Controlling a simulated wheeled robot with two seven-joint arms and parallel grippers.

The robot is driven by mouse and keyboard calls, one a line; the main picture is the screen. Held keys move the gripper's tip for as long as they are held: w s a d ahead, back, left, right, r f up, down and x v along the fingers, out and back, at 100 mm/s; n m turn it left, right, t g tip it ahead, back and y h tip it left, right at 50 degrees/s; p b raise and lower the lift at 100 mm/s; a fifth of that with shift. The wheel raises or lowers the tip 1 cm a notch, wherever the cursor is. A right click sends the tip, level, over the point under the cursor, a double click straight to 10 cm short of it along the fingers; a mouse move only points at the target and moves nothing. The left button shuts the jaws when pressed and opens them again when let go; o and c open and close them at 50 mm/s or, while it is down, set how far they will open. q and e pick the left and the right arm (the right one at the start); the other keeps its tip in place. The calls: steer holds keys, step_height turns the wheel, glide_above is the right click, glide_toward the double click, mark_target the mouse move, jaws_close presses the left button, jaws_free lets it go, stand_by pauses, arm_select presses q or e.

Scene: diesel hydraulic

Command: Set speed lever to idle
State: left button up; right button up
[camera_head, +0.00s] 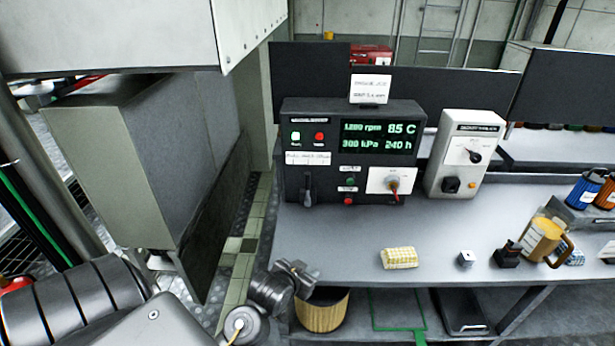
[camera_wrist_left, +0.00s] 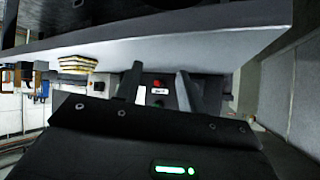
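The dark control panel (camera_head: 350,152) stands on the workbench. Its display (camera_head: 376,136) reads about 1,200 rpm, 85 C, 300 kPa and 240 h. A grey lever (camera_head: 307,187), likely the speed lever, sits at the panel's lower left; its label is too small to read. My left gripper (camera_head: 300,279) is low at the bench's front left edge, below and apart from the lever. In the left wrist view its two fingers (camera_wrist_left: 158,88) stand apart with nothing between them, and the panel's red and green buttons show beyond. My right gripper is out of view.
A white box with a dial (camera_head: 464,155) stands right of the panel. A grey cabinet (camera_head: 150,170) stands left. The bench before the panel is clear.

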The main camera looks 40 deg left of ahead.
arm_select(q)
steer(key=w+a+r+n+t+y, duration=0.2)
steer(key=w+a+r+t, duration=0.1)
steer(key=w+a+r, duration=0.4)
steer(key=n+t+y, duration=0.3)
steer(key=y, duration=0.1)
glide_toward(307, 177)
steer(key=p+x, duration=0.2)
steer(key=x, duration=0.9)
steer(key=shift+w, duration=0.1)
steer(key=shift+c, duration=0.5)
jaws_close()
